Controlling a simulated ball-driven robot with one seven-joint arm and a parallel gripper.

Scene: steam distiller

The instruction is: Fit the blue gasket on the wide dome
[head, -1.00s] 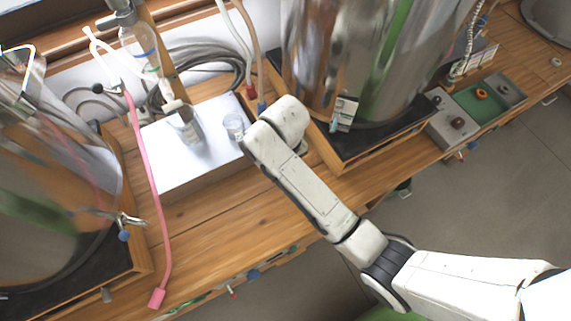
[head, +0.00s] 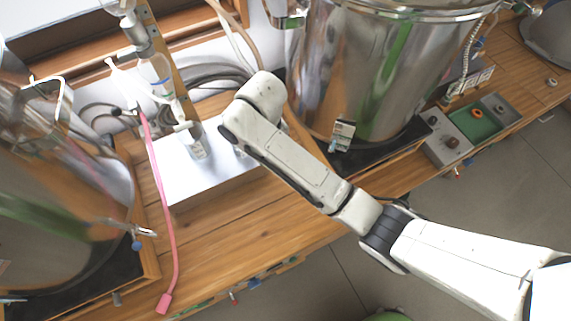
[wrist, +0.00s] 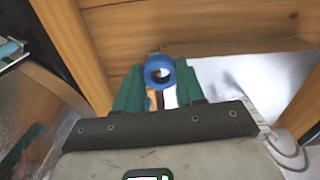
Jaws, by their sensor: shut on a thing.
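The blue gasket (wrist: 149,72) is a thick ring with an open middle, seen in the wrist view. My gripper (wrist: 159,85) is shut on it, with one green finger on each side. The gasket is off the surfaces, above the wooden bench and beside the pale metal box. In the head view my arm hides the gripper and the gasket. Two large shiny metal vessels stand on the bench, one at left (head: 60,205) and one at right (head: 375,75). I cannot tell which part is the wide dome.
The metal box (head: 195,185) carries a glass piece under a hanging bottle (head: 155,72). A green-lined tray (head: 478,125) with an orange ring lies at right. Bare wood (head: 235,225) is in front of the box.

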